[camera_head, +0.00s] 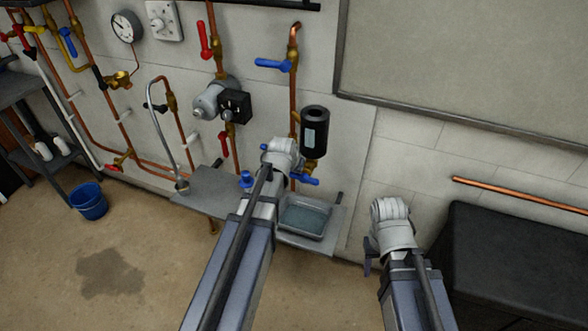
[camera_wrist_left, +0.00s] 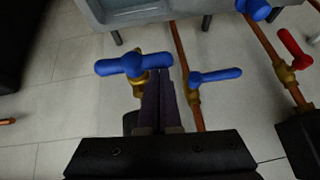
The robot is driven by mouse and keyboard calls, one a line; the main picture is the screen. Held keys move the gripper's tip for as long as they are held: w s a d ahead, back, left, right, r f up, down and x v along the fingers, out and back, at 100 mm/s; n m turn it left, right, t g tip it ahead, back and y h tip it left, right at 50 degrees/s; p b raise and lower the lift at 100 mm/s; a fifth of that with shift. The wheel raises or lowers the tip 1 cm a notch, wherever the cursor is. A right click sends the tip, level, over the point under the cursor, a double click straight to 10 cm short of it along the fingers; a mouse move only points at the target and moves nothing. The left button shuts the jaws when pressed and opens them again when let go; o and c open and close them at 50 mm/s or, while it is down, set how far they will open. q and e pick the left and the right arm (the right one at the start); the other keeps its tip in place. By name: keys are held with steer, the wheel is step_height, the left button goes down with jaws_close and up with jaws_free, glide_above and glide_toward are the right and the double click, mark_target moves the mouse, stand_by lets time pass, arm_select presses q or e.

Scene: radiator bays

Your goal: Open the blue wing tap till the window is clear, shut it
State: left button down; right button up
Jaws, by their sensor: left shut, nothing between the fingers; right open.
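The blue wing tap (camera_head: 304,180) sits on a brass body under a black cylinder (camera_head: 315,118) with a pale window strip (camera_head: 310,138). I cannot tell whether the window is clear. In the left wrist view the wing tap (camera_wrist_left: 133,64) lies crosswise, with its brass stem below. My left gripper (camera_wrist_left: 161,78) is shut and empty, its dark fingers beside the tap's right wing; contact is unclear. My right gripper (camera_head: 369,256) is open and empty, right of the tray and well away from the tap.
A grey tray (camera_head: 329,234) with bluish liquid stands under the tap. Another blue tap (camera_head: 246,179) is left of my wrist. A black box (camera_head: 520,260) stands at right.

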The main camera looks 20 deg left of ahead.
mark_target(295, 176)
arm_select(q)
steer(key=shift+r, duration=0.2)
steer(key=shift+r+p, duration=0.65)
steer(key=shift+p, duration=0.15)
steer(key=shift+w+r+p, duration=0.1)
steer(key=shift+r+p, duration=0.4)
steer(key=shift+p, duration=0.05)
steer(key=w+r+p+v, duration=0.1)
steer(key=p+v, duration=1)
steer(key=v, duration=0.1)
steer(key=shift+w, duration=0.35)
steer(key=shift+r, duration=0.15)
